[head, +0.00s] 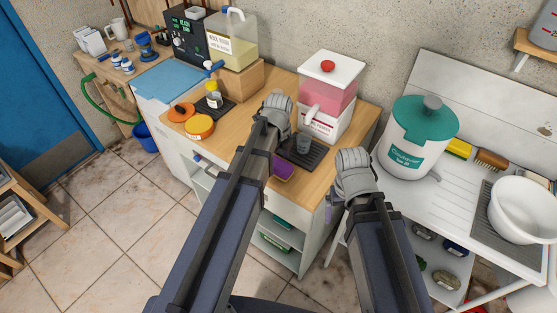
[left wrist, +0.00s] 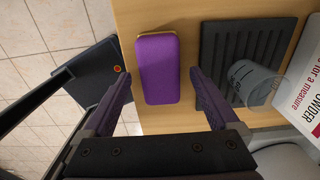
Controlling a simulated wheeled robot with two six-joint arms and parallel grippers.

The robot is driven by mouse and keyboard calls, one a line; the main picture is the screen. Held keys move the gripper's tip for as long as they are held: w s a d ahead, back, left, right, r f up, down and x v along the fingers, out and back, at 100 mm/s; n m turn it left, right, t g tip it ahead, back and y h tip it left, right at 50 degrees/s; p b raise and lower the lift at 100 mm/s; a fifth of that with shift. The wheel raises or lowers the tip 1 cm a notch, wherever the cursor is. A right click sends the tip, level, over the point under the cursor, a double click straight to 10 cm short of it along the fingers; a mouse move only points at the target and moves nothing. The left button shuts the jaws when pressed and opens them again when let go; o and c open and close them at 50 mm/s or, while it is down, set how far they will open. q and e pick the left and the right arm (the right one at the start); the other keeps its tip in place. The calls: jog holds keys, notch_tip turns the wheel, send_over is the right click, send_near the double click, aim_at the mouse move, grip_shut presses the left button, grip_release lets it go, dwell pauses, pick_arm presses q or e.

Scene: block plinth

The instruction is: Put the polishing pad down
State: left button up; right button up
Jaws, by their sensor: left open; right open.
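The purple polishing pad (left wrist: 158,70) lies flat on the wooden counter, close to its front edge. In the head view a purple part of it (head: 284,168) shows beside my left arm, in front of the dark ribbed mat (head: 316,155). My left gripper (left wrist: 160,78) is open, with one finger on each side of the pad's near end and a visible gap to each. In the head view my left arm mostly hides these fingers. My right gripper (head: 329,209) is open and empty, low by the counter's right end, partly hidden by its own arm.
A grey cup (head: 303,143) stands on the mat, beside the powder dispenser (head: 328,98). A sink unit with a teal-lidded white canister (head: 410,150) stands at right.

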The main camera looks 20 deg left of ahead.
aim_at(279, 164)
pick_arm(q)
notch_tip(279, 164, up, 10)
jog(key=p, duration=0.9)
jog(key=shift+f, duration=0.1)
notch_tip(279, 164, down, 12)
jog(key=b, duration=1.2)
